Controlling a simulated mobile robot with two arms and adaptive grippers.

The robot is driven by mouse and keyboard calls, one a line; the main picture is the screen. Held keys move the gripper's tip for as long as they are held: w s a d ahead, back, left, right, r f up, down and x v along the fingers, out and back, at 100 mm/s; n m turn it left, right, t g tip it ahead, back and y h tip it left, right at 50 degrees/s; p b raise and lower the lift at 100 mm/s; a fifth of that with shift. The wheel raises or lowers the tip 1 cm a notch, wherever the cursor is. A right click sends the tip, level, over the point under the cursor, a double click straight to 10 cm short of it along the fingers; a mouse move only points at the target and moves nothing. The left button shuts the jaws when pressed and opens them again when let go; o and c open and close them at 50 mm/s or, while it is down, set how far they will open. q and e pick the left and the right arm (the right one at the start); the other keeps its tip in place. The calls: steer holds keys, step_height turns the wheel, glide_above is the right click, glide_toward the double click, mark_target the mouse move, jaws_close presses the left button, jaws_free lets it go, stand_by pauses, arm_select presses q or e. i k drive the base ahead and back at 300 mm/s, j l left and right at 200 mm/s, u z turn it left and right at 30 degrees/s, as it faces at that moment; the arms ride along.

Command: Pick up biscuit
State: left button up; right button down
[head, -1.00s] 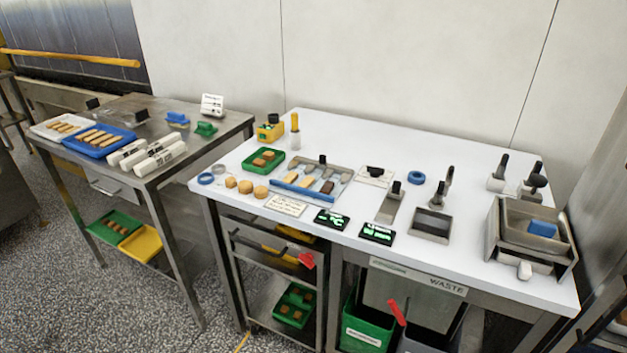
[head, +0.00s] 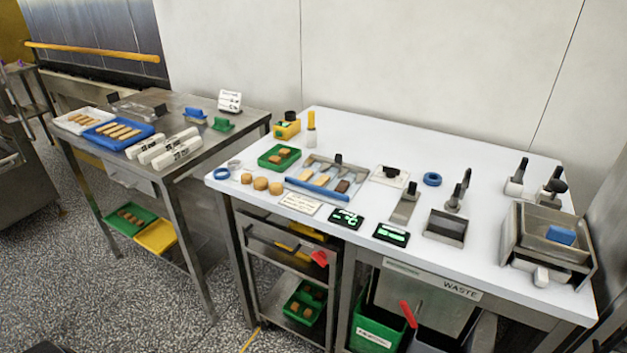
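Several round tan biscuits (head: 261,184) stand in a row at the front left of the white table. Finger-shaped biscuits lie in a blue tray (head: 148,139) and a white tray (head: 59,121) on the steel table at left. A metal rack (head: 310,190) with a blue front bar holds a pale finger biscuit (head: 321,181) and a dark brown one (head: 342,186). A green tray (head: 266,161) behind the round biscuits holds brown pieces (head: 280,155). Neither of my grippers is in the head view.
A metal box with a blue block (head: 561,235) stands at right. White blocks (head: 176,151) lie on the steel table. A waste bin is below.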

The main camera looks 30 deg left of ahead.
mark_target(304, 175)
steer(key=i, duration=0.35)
steer(key=i+u, duration=0.15)
steer(key=u, duration=0.3)
steer(key=i+u, duration=0.15)
steer(key=u, duration=0.25)
steer(key=i+u, duration=0.15)
steer(key=u, duration=0.3)
